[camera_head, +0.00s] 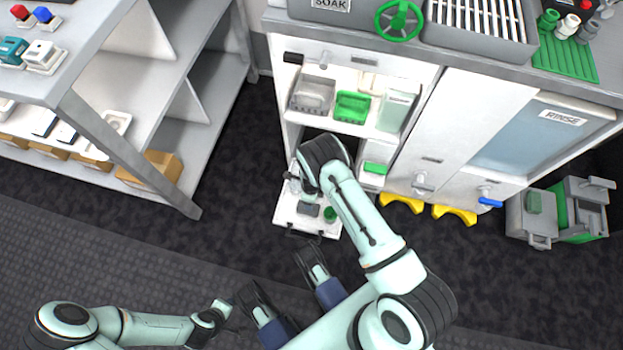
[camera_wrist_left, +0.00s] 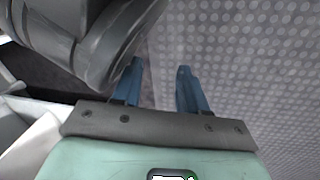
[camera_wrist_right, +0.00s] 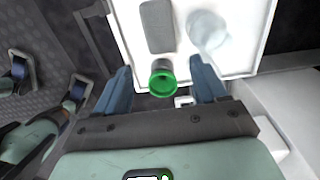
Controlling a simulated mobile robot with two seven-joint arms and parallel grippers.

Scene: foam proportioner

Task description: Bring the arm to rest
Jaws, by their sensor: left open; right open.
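My right arm reaches to the cabinet's low pulled-out tray (camera_head: 286,214). The head view hides the right gripper behind its wrist. In the right wrist view that gripper (camera_wrist_right: 160,72) is open. A green-rimmed cup (camera_wrist_right: 162,86) shows between its fingers; whether they stand around or above it I cannot tell.
The white cabinet (camera_head: 484,108) holds a green bin (camera_head: 352,107) on its shelf. A grey block (camera_wrist_right: 158,28) and a clear vessel (camera_wrist_right: 208,30) lie on the tray.

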